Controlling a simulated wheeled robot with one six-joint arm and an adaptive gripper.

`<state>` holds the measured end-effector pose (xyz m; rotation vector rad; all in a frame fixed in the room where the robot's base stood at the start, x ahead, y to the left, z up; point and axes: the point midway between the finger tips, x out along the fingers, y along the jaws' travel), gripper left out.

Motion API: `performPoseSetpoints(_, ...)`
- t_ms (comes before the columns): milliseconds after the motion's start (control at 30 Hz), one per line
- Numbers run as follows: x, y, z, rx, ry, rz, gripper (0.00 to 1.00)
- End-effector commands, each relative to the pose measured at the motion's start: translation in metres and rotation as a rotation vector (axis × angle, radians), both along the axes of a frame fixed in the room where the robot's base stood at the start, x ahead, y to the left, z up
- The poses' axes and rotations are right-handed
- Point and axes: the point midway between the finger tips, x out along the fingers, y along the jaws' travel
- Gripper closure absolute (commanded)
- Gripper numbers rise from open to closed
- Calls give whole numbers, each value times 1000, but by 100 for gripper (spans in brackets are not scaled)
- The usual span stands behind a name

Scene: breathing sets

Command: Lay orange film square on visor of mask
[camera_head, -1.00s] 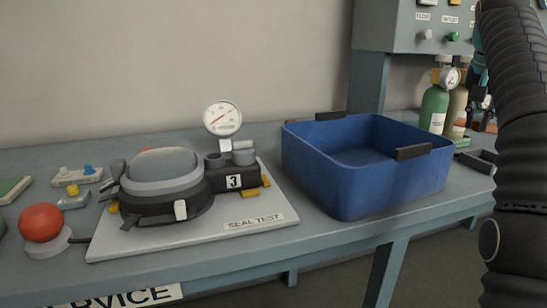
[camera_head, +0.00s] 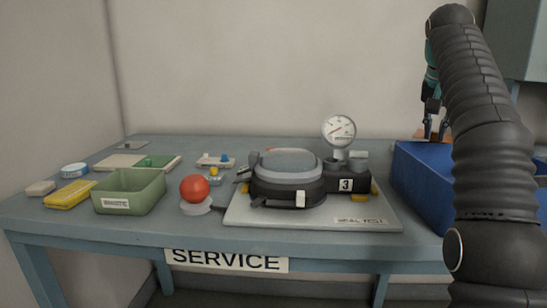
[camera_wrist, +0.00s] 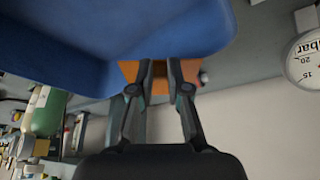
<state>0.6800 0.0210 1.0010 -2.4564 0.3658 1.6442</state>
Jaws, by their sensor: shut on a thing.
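The mask (camera_head: 287,192) lies on a seal test plate (camera_head: 300,221), its grey domed visor (camera_head: 288,160) facing up and bare of film. My gripper (camera_head: 435,131) hangs at the right, behind the blue crate's left part, well to the right of the mask. It is shut on the orange film square (camera_wrist: 129,71), which shows on both sides of the fingertips (camera_wrist: 160,68) in the wrist view. In the head view only a small orange patch shows at the fingertips, with my arm hiding part of it.
The blue crate (camera_head: 413,190) stands right of the plate; its wall fills the wrist view's top. A pressure gauge (camera_head: 339,131) rises behind the mask's right side. A red ball (camera_head: 194,187), green bin (camera_head: 128,194) and yellow item (camera_head: 70,193) stand left. The wall behind is clear.

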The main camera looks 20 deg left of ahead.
Motion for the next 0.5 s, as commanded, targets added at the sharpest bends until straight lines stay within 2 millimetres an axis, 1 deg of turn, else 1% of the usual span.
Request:
performPoseSetpoints(33,-8,13,7,0,-4,21,98)
performPoseSetpoints(67,-12,22,10,1,-3,35,98)
performPoseSetpoints(167,-36,58,24,1,-5,98,98)
performPoseSetpoints(200,-49,75,30,1,-5,131,98)
performPoseSetpoints(267,-71,100,40,1,-6,180,98)
performPoseSetpoints(300,-86,116,47,1,-5,213,98)
performPoseSetpoints(367,-110,138,55,1,-5,264,98)
performPoseSetpoints(400,-127,151,60,1,-5,298,98)
performPoseSetpoints(467,-152,168,67,1,-4,346,98)
performPoseSetpoints(500,-168,178,71,1,-4,377,98)
